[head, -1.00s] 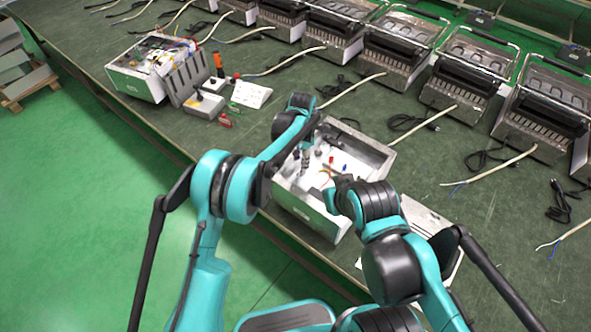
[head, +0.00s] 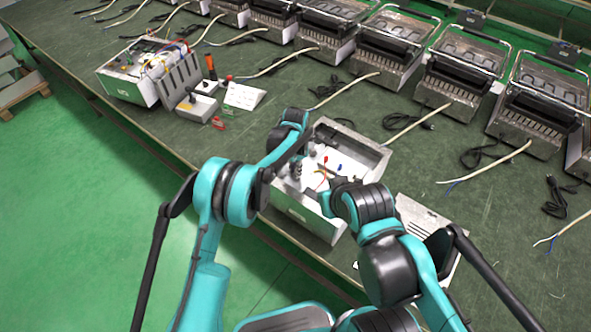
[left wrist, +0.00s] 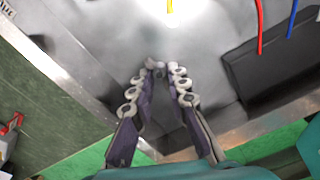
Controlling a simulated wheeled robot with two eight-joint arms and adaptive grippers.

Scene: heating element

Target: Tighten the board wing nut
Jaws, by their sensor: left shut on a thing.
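The open metal housing (head: 300,218) sits at the table's near edge, with small parts and coloured wires inside. My left gripper (head: 296,178) reaches down into its left part. In the left wrist view, my left gripper (left wrist: 155,68) points at the grey housing floor (left wrist: 100,40), its two segmented fingers close together at the tips. It is shut on a small grey piece there, apparently the board wing nut (left wrist: 155,65), mostly hidden by the fingers. My right gripper (head: 332,196) is dark and over the housing's near right side; its fingers are too unclear to tell their state.
A black block (left wrist: 275,65) stands right of the left gripper, with red (left wrist: 260,25) and blue (left wrist: 292,18) wires above it. A wired housing (head: 140,88) and tools stand at the left. A flat panel (head: 428,225) lies at the right. Several grills line the back.

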